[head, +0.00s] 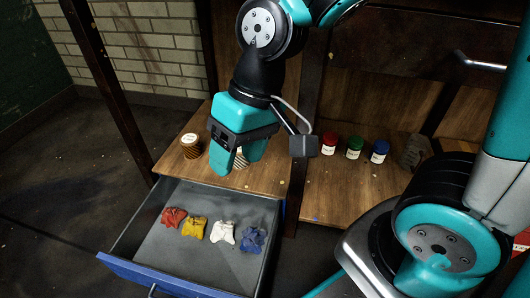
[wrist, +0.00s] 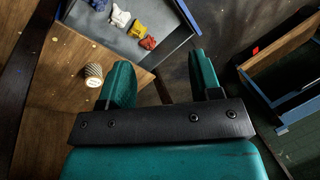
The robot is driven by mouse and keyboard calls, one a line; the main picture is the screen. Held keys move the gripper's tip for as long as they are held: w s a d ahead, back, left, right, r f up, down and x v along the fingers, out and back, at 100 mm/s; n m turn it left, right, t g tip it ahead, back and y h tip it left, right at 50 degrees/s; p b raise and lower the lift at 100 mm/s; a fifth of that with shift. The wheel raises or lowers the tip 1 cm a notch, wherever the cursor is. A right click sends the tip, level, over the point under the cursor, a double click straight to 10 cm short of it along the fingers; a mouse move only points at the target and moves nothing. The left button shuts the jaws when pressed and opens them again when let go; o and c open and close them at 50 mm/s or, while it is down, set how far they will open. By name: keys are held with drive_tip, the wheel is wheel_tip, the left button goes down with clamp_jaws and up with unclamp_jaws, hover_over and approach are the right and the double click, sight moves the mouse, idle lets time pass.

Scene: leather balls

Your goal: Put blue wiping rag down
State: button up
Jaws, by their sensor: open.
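The blue wiping rag (head: 253,240) lies crumpled at the right end of a row of rags in an open drawer (head: 160,245). White (head: 223,232), yellow (head: 194,227) and red (head: 174,217) rags lie to its left. In the wrist view the blue rag (wrist: 98,4) is at the top edge, partly cut off. My gripper (head: 238,168) is open and empty, pointing down above the wooden surface behind the drawer. It is apart from the rags. In the wrist view its two fingers (wrist: 160,60) stand apart with nothing between them.
A ribbed jar (head: 190,147) stands on the wooden surface (head: 268,178); another is partly hidden behind my gripper. Jars with red (head: 329,145), green (head: 354,147) and blue (head: 379,151) labels stand further right. The drawer's front has bare floor inside.

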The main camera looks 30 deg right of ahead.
drive_tip(key=s+r+n, duration=0.3)
drive_tip(key=s+r, duration=0.1)
drive_tip(key=s, duration=0.2)
drive_tip(key=shift+s+d+r+n, duration=0.25)
drive_tip(key=shift+s+d+n, duration=0.05)
drive_tip(key=shift+d+n, duration=0.1)
